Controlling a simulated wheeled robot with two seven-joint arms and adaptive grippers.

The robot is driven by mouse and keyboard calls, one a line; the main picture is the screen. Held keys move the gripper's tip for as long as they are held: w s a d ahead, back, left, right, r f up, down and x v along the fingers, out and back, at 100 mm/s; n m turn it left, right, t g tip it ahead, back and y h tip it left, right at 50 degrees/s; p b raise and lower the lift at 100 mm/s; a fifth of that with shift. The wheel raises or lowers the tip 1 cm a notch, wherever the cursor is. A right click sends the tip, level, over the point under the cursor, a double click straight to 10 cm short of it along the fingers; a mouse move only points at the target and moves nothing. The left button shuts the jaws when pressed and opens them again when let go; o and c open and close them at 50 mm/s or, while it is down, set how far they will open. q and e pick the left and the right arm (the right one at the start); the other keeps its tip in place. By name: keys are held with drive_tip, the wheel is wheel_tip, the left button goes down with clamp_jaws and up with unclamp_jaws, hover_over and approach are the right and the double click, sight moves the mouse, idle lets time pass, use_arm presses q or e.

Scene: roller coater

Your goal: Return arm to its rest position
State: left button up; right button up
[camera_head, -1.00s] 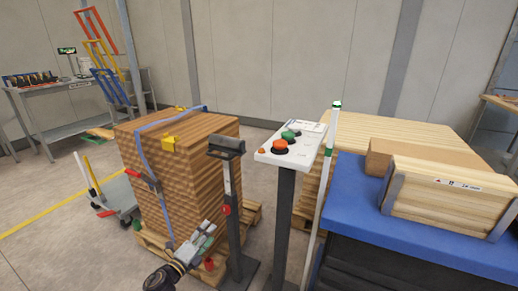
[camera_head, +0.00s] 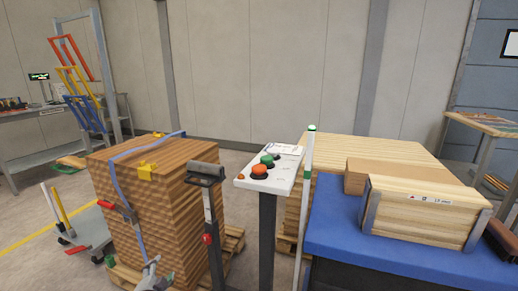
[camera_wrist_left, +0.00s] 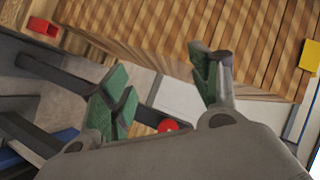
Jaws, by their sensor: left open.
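My left gripper (camera_head: 152,278) is low in the head view, in front of the strapped stack of boards. Its two green-padded fingers stand apart and empty in the left wrist view (camera_wrist_left: 160,95). The stack of boards (camera_head: 170,200) also fills the top of the wrist view (camera_wrist_left: 180,30). A red knob (camera_wrist_left: 168,125) shows between and below the fingers in the wrist view. My right gripper is in neither view.
A control panel (camera_head: 285,165) with green and orange buttons stands on a post right of the stack. A dark post (camera_head: 213,230) with a red knob stands between. A blue-topped table (camera_head: 330,232) holds a wooden box (camera_head: 415,210). A cart (camera_head: 88,230) is at left.

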use_arm(q)
drive_tip(key=s+d+f+n+g+h, duration=0.2)
drive_tip(key=s+d+n+g+h, duration=0.1)
drive_tip(key=s+d, duration=0.6)
drive_tip(key=s+d+f+n+g+h, duration=0.2)
drive_tip(key=s+d+n+g+h, duration=0.15)
drive_tip(key=s+d, duration=0.65)
drive_tip(key=s+d+f+g, duration=0.1)
drive_tip(key=s+f+g, duration=0.1)
drive_tip(key=s+f, duration=0.3)
drive_tip(key=s+p, duration=0.1)
drive_tip(key=s, duration=0.3)
drive_tip(key=shift+s+d+f+n+g, duration=0.2)
drive_tip(key=shift+d+f+n+g, duration=0.05)
drive_tip(key=shift+d+n+g, duration=0.1)
drive_tip(key=shift+a+f+y+p, duration=0.1)
drive_tip(key=shift+f+y+p, duration=0.15)
drive_tip(key=shift+p, duration=0.15)
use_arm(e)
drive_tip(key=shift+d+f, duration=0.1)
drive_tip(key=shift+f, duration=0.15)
